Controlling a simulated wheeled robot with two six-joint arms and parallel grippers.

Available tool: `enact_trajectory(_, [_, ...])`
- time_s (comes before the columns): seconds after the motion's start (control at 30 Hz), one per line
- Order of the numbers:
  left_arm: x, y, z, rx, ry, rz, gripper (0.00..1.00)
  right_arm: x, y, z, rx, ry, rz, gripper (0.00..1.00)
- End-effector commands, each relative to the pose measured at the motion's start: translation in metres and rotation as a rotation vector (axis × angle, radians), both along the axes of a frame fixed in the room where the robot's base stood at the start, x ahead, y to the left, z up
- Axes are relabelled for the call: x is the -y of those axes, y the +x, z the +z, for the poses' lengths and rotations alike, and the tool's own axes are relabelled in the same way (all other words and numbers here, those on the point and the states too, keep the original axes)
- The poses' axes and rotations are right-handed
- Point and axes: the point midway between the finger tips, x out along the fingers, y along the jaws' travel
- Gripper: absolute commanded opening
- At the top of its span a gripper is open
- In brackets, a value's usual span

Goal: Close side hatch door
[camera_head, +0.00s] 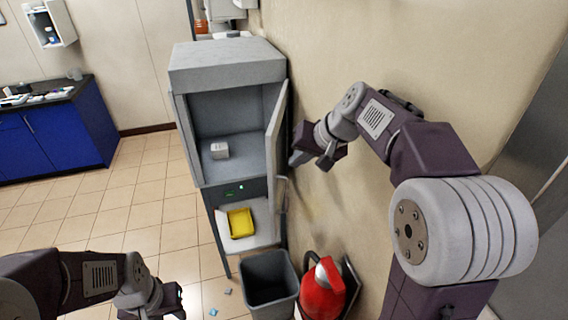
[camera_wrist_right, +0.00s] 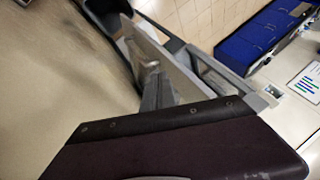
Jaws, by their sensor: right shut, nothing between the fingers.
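The grey cabinet (camera_head: 228,62) stands against the wall with its front open. Its side hatch door (camera_head: 277,135) stands open on the right, seen nearly edge-on. My right gripper (camera_head: 297,159) is shut and empty, just right of the door, on the wall side. In the right wrist view the gripper fingers (camera_wrist_right: 157,92) point toward a pale panel (camera_wrist_right: 150,45) that looks like the door; I cannot tell whether they touch it. My left gripper (camera_head: 165,304) is low at the bottom left, away from the cabinet, and its jaws are unclear.
A small white box (camera_head: 219,150) sits inside the cabinet. A yellow tray (camera_head: 241,223) lies on the shelf below. A grey bin (camera_head: 269,281) and a red fire extinguisher (camera_head: 323,290) stand below on the right. The wall (camera_head: 330,60) is close beside my right arm. Open tiled floor (camera_head: 140,205) lies left.

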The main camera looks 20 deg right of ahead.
Motion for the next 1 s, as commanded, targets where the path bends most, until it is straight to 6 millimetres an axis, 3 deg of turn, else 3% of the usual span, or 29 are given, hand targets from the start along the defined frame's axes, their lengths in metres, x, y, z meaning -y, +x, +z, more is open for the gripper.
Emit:
enact_trajectory(0.5, [0.0, 0.0, 0.013, 0.0, 0.0, 0.0, 0.36, -0.026, 0.045, -0.07, -0.004, 0.0, 0.001, 0.0])
enact_trajectory(1.0, [0.0, 0.0, 0.015, 0.0, 0.0, 0.0, 0.36, -0.029, 0.05, -0.076, -0.002, 0.0, -0.001, 0.0])
